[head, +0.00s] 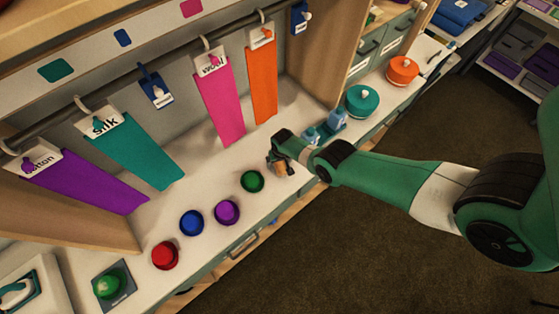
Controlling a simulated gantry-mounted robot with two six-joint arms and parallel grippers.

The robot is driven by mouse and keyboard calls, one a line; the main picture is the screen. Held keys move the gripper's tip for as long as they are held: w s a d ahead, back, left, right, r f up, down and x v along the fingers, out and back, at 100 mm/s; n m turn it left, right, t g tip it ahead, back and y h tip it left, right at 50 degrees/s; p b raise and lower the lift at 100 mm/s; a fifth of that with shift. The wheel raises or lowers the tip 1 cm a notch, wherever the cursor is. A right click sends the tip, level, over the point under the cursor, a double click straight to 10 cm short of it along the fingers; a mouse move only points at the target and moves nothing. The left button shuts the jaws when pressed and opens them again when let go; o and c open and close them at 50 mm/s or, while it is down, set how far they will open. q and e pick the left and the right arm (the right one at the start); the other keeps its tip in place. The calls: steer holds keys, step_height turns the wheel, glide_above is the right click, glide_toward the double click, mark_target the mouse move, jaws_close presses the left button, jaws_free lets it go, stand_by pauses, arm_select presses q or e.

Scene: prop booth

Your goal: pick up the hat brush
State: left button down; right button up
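My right gripper (281,160) reaches in from the right and points down at the white counter, near its front edge. A small tan-orange object (281,168), which may be the hat brush, shows at its fingertips. The gripper covers part of it. I cannot tell whether the fingers are closed on it or only around it, or whether it touches the counter. No other thing in view is clearly a brush. My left gripper is not in view.
Green (252,181), purple (227,212), blue (191,222) and red (165,255) round pots stand left of the gripper. Small blue items (333,121) stand close on its right. Coloured cloth strips (219,103) hang from a rail behind. Teal (361,102) and orange (403,70) round boxes stand farther right.

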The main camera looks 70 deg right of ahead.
jaws_close()
stand_by(0.3)
steer(key=shift+r+p, duration=0.55)
steer(key=shift+r, duration=0.05)
step_height(320, 180, up, 3)
steer(key=p, duration=0.2)
steer(key=shift+p, duration=0.35)
steer(key=s+a+r+p, duration=0.8)
steer(key=s+a+p, duration=0.1)
steer(key=p, duration=0.7)
steer(key=shift+s+a+r, duration=0.3)
steer(key=shift+s+r, duration=0.1)
steer(key=shift+s, duration=0.2)
